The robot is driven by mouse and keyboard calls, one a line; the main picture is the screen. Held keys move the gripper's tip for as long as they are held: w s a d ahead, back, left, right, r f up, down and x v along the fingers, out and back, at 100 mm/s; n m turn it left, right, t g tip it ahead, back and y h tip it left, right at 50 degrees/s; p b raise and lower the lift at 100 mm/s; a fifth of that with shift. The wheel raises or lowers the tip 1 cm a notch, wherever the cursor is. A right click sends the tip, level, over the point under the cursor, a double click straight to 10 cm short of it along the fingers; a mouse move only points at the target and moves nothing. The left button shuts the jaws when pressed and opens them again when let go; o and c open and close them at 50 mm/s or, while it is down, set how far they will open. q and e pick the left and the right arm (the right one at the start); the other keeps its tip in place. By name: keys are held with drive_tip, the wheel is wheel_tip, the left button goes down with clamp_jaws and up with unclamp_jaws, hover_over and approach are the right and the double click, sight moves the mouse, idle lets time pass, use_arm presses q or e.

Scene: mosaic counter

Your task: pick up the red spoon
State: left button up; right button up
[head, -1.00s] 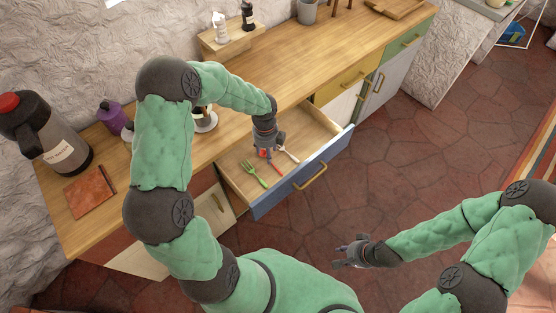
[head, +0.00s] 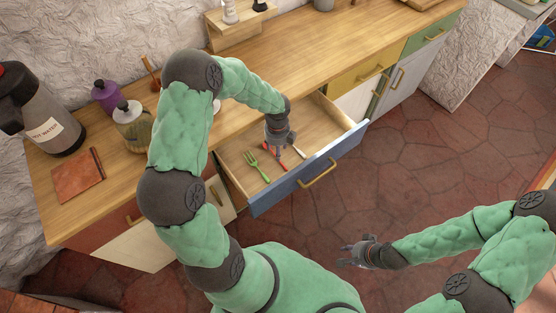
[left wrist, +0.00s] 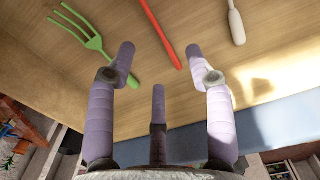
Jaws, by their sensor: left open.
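The red spoon (head: 286,167) lies in the open drawer, partly hidden by my left gripper in the head view. Its handle (left wrist: 160,34) shows in the left wrist view, slanting between and beyond my fingertips. My left gripper (head: 281,152) is open and empty above the spoon; its spread fingers (left wrist: 160,62) show in the left wrist view. My right gripper (head: 345,256) is empty over the floor, well away from the drawer, with its fingers apart.
A green fork (head: 257,165) lies left of the spoon and a white-handled utensil (head: 299,152) lies right of it. The drawer's blue front (head: 340,158) stands out from the wooden counter (head: 330,65). A kettle-like flask (head: 50,125) and jar (head: 132,130) stand on the counter.

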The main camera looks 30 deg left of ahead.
use_arm(q)
drive_tip(key=shift+a+f+b, duration=0.1)
drive_tip(key=shift+f+b, duration=1.25)
drive_tip(key=shift+f, duration=1.7)
clamp_jaws()
